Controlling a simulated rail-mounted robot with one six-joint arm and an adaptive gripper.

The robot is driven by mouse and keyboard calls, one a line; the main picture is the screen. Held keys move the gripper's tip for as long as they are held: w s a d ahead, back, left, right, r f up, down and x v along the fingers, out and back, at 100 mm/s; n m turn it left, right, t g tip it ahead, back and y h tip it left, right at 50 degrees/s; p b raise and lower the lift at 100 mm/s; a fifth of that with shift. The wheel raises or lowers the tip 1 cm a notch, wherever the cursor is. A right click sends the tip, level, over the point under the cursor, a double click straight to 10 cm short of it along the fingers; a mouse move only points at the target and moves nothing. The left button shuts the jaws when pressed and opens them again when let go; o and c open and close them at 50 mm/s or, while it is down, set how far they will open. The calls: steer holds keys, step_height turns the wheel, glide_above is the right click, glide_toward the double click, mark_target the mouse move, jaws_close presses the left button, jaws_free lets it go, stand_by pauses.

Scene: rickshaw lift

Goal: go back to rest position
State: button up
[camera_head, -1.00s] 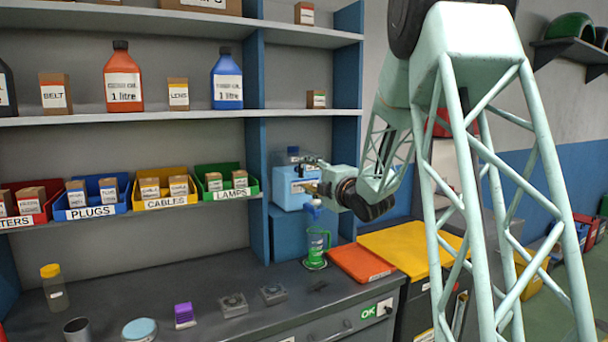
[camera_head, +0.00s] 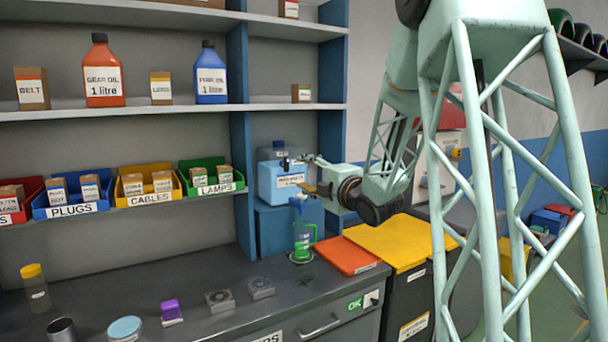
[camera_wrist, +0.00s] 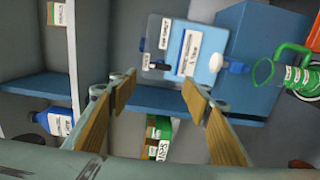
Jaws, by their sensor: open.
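My gripper (camera_head: 312,188) is open and empty, in front of the blue shelf unit. In the wrist view its wooden-faced fingers (camera_wrist: 160,97) stand apart with nothing between the tips. Behind them is a blue canister (camera_head: 278,182) with a white label and a blue tap; it also shows in the wrist view (camera_wrist: 205,55). A clear jug with a green handle (camera_head: 303,238) stands on the bench below the tap. It shows at the right edge of the wrist view (camera_wrist: 290,72). I cannot tell whether the fingers touch the canister in the head view.
Shelves hold a red gear oil bottle (camera_head: 103,75), a blue bottle (camera_head: 212,75) and labelled bins, including the green lamps bin (camera_head: 238,183). A yellow-topped cabinet (camera_head: 400,240) stands at right.

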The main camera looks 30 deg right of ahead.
steer(key=shift+a, duration=0.1)
stand_by(0.3)
steer(key=s+a+f+m+g, duration=0.2)
steer(key=s+a, duration=0.7)
steer(key=s, duration=1)
steer(key=s+a+f+m+g, duration=0.3)
steer(key=s+a+m+g, duration=0.4)
steer(key=s, duration=1.2)
steer(key=s+a+f+m+g, duration=0.3)
steer(key=s+a+m, duration=0.6)
steer(key=s, duration=1.1)
steer(key=a+g, duration=0.2)
steer(key=shift+a+f+p, duration=0.15)
steer(key=shift+a+p, duration=0.2)
steer(key=shift+a, duration=0.05)
